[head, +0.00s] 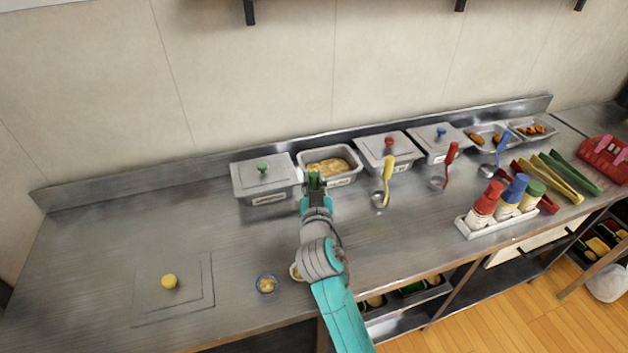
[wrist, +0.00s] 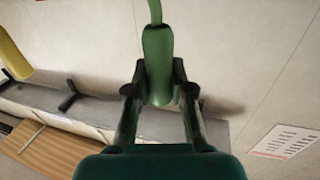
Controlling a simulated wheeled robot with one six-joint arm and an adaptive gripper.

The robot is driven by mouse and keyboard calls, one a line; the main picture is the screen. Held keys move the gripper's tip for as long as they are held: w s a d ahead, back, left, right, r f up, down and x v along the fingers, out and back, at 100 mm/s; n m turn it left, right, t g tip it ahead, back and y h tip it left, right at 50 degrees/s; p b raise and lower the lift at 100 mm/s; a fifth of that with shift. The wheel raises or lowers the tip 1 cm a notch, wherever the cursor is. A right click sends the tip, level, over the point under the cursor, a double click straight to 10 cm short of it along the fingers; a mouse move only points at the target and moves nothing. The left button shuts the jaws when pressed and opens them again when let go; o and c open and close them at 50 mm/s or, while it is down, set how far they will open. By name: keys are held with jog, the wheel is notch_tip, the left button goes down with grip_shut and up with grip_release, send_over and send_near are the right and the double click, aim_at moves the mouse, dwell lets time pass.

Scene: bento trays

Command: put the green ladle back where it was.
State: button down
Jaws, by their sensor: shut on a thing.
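My gripper (head: 315,184) is shut on the handle of the green ladle (wrist: 158,60). In the wrist view the handle stands between both fingers (wrist: 158,98) and its thin end runs up out of the picture. In the head view only a little green (head: 314,176) shows at the fingertips, just in front of the open container of yellow food (head: 329,179). The ladle's bowl is hidden. A yellow ladle (head: 387,180), a red ladle (head: 449,160) and a blue ladle (head: 500,150) stand in a row to the right on the counter.
Lidded containers with green (head: 263,180), red (head: 388,152) and blue (head: 440,143) knobs line the back. A lid with a yellow knob (head: 169,281) lies at front left. A small blue-rimmed bowl (head: 266,284) is left of my arm. Bottles (head: 508,198) stand right. The left counter is mostly clear.

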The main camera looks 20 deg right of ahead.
jog(key=c, duration=1)
grip_release()
jog(key=shift+f, duration=0.1)
jog(key=v, duration=1.2)
jog(key=shift+s, duration=0.1)
